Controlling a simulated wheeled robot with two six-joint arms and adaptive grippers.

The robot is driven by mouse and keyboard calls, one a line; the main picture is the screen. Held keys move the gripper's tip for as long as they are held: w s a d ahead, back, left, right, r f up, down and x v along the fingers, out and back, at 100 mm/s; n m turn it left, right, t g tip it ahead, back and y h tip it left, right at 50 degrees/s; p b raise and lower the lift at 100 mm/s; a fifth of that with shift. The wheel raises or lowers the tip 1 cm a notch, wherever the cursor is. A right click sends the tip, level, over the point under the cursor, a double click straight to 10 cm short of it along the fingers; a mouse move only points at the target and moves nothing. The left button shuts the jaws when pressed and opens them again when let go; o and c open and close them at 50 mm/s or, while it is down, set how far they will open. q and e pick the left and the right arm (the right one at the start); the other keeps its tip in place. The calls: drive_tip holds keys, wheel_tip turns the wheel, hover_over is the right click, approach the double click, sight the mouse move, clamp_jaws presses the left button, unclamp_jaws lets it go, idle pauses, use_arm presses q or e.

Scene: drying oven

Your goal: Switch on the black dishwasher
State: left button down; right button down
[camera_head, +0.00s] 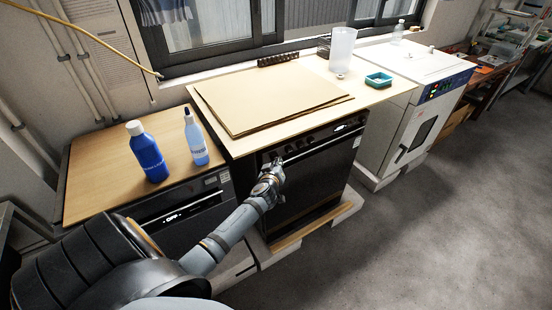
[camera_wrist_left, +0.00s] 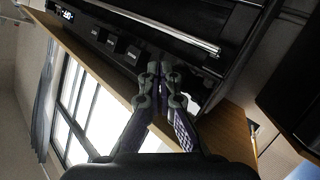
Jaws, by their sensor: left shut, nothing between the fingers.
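The black dishwasher (camera_head: 318,185) stands under the pale worktop in the head view, its door shut. Its control panel (camera_wrist_left: 125,45) shows in the left wrist view, with several dark buttons (camera_wrist_left: 112,41), a lit display (camera_wrist_left: 62,11) whose text I cannot read, and a long silver handle (camera_wrist_left: 165,24). My left gripper (camera_head: 273,168) is shut and empty, in front of the panel's left end. In the left wrist view its fingertips (camera_wrist_left: 160,68) are together close to the panel, past the row of buttons. I cannot tell whether they touch it. They hide part of the panel.
Left of it is another dark appliance (camera_head: 185,213) with a display reading OFF and two blue bottles (camera_head: 149,158) on its wooden top. Cardboard sheets (camera_head: 262,98) lie on the worktop. A white oven (camera_head: 408,120) stands at right. The floor (camera_head: 430,220) in front is clear.

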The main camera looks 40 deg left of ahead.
use_arm(q)
drive_tip(key=shift+a, duration=0.1)
idle(0.3)
drive_tip(key=shift+w+a, duration=0.15)
drive_tip(key=shift+a, duration=0.2)
drive_tip(key=shift+d+b, duration=0.15)
drive_tip(key=shift+b, duration=0.2)
drive_tip(key=shift+d, duration=0.3)
drive_tip(key=shift+s+d, duration=0.1)
drive_tip(key=shift+s, duration=0.1)
drive_tip(key=d, duration=0.1)
drive_tip(key=s+d+b, duration=0.1)
drive_tip(key=d, duration=0.1)
drive_tip(key=s+d, duration=0.1)
drive_tip(key=d, duration=0.1)
drive_tip(key=shift+s+d, duration=0.1)
drive_tip(key=shift+d, duration=0.1)
